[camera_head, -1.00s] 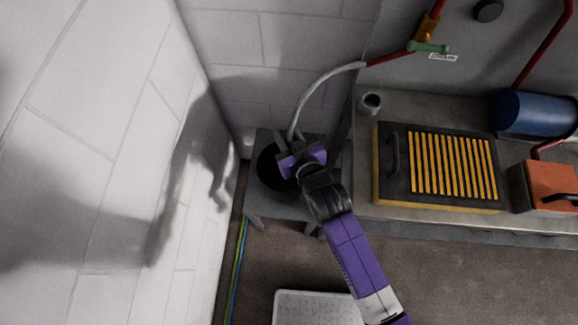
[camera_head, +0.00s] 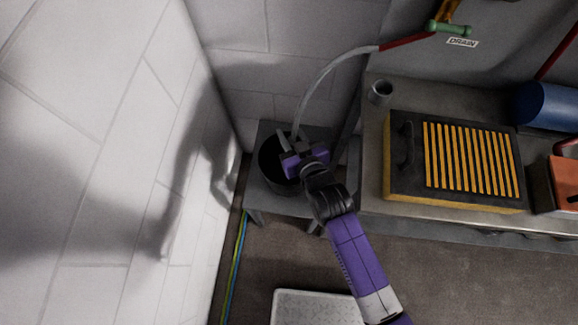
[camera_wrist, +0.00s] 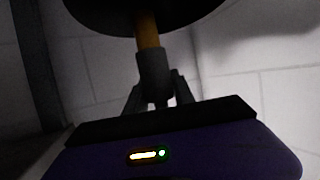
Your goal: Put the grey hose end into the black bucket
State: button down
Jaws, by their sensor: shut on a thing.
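The grey hose (camera_head: 318,82) arcs down from a red pipe at the back wall to my gripper (camera_head: 290,143). My gripper is shut on the hose near its end, over the black bucket (camera_head: 271,160). The bucket's right side is partly hidden by my gripper. In the wrist view, the fingers (camera_wrist: 156,98) close around a grey collar (camera_wrist: 154,70) with a brass-coloured tip (camera_wrist: 148,33). The tip overlaps a dark rounded shape, likely the bucket. I cannot tell whether the tip is inside the bucket or only above it.
The bucket stands on a low grey stand (camera_head: 258,196) in the corner by white block walls. To the right, a bench carries a small grey cup (camera_head: 381,91), a black-and-yellow slatted box (camera_head: 404,183) and a blue cylinder (camera_head: 546,106). A pale tray (camera_head: 318,308) lies on the floor.

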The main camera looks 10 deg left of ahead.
jog(key=c, duration=1)
grip_release()
jog(key=v, duration=0.8)
jog(key=shift+w+a+r, duration=0.1)
